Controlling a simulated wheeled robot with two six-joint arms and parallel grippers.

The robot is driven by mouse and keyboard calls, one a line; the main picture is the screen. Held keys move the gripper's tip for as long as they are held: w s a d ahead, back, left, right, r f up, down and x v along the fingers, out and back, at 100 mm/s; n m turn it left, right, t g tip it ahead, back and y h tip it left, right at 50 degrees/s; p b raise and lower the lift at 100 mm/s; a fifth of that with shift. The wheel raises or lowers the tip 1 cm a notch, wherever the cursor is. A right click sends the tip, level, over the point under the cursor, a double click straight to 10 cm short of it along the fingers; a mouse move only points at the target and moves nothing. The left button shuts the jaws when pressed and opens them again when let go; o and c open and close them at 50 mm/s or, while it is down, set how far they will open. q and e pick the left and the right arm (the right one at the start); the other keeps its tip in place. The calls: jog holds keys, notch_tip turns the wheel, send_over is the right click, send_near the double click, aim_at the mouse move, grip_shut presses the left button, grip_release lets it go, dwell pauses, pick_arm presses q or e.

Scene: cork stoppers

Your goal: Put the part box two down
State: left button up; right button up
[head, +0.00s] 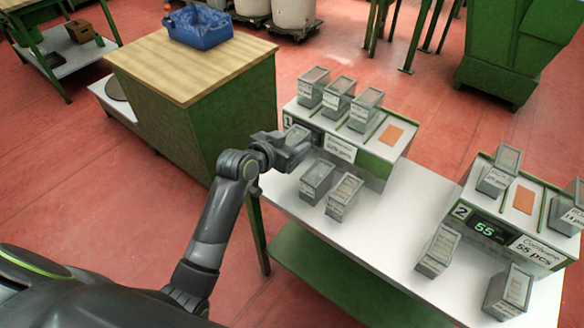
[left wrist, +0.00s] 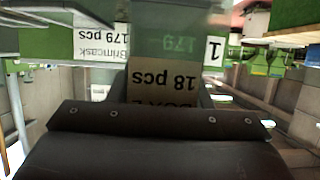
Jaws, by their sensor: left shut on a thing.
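My left gripper (head: 290,148) is shut on a grey part box (head: 297,133) in front of station 1 (head: 372,164), at its left end. In the left wrist view the held box (left wrist: 165,78) carries an upside-down label reading "18 pcs" and, partly hidden, "BOX 2". The gripper hides much of the box in the head view, and I cannot tell whether it touches anything below. Station 1's display reads 179, and its label (left wrist: 100,40) reads "Brimcask 179 pcs". My right gripper is not in view.
Several boxes (head: 338,97) stand on station 1 beside a bare orange pad (head: 391,135). Two boxes (head: 317,180) (head: 343,197) stand on the white table (head: 385,225) before it. Station 2 (head: 478,228), at right, shows 55, with boxes and another orange pad (head: 523,198). The table between stations is clear.

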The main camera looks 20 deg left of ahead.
pick_arm(q)
jog(key=shift+f, duration=3.45)
jog(key=shift+f, duration=0.2)
jog(key=o, duration=1.1)
jog(key=shift+r, duration=0.1)
jog(key=shift+r, duration=0.2)
jog(key=v, duration=1.2)
jog(key=shift+f+b, duration=0.15)
jog(key=shift+b, duration=0.15)
